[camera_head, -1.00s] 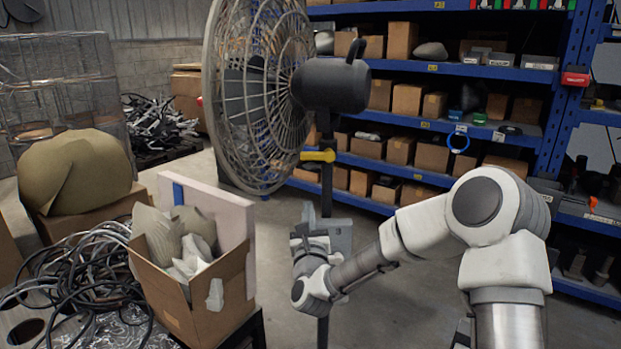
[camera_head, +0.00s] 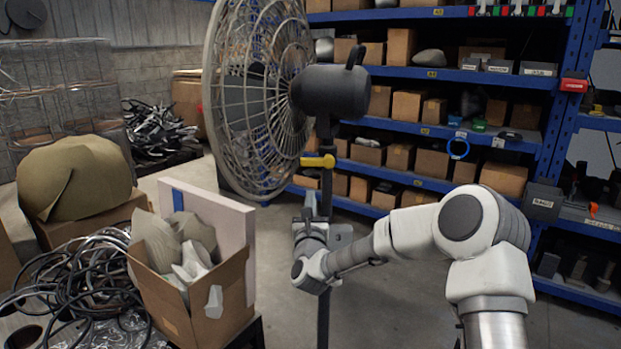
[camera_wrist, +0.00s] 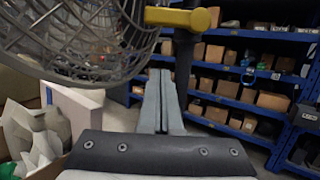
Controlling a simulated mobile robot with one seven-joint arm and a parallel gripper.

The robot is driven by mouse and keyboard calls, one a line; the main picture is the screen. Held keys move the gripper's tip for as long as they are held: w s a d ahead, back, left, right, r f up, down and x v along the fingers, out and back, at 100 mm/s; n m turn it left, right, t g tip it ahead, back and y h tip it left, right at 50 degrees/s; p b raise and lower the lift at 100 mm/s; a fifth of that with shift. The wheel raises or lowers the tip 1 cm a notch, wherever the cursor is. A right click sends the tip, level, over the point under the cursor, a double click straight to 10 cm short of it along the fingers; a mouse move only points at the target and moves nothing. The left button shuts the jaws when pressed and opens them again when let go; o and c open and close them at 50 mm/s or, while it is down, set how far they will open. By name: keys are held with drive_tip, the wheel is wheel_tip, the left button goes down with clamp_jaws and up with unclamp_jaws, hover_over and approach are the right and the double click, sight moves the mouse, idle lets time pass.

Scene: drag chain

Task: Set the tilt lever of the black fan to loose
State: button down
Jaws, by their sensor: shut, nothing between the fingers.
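The black fan (camera_head: 335,90) stands on a dark pole, its round wire cage (camera_head: 258,95) facing left. The yellow tilt lever (camera_head: 318,161) sits on the pole below the motor and points left, roughly level. In the wrist view the yellow lever (camera_wrist: 180,18) is at the top, above and beyond my fingertips. My gripper (camera_head: 312,200) is just below the lever, beside the pole and apart from the lever. In the wrist view my gripper (camera_wrist: 161,75) shows its two fingers together, pointing up, with nothing between them. The fan's pole is partly hidden behind my gripper and wrist.
A cardboard box (camera_head: 205,300) with crumpled paper stands at the lower left, beside a heap of dark cables (camera_head: 75,285). Blue shelving (camera_head: 440,75) with boxes fills the back right. The fan cage hangs close to the left of my gripper. Floor right of the pole is clear.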

sight(319, 161)
drive_tip(key=w+r, duration=0.1)
drive_tip(key=r, duration=0.1)
drive_tip(key=w+r, duration=0.2)
drive_tip(key=r, duration=0.1)
drive_tip(key=shift+w, duration=0.2)
drive_tip(key=shift+a+f, duration=0.15)
idle(0.3)
drive_tip(key=shift+m+b, duration=0.3)
drive_tip(key=shift+b, duration=0.15)
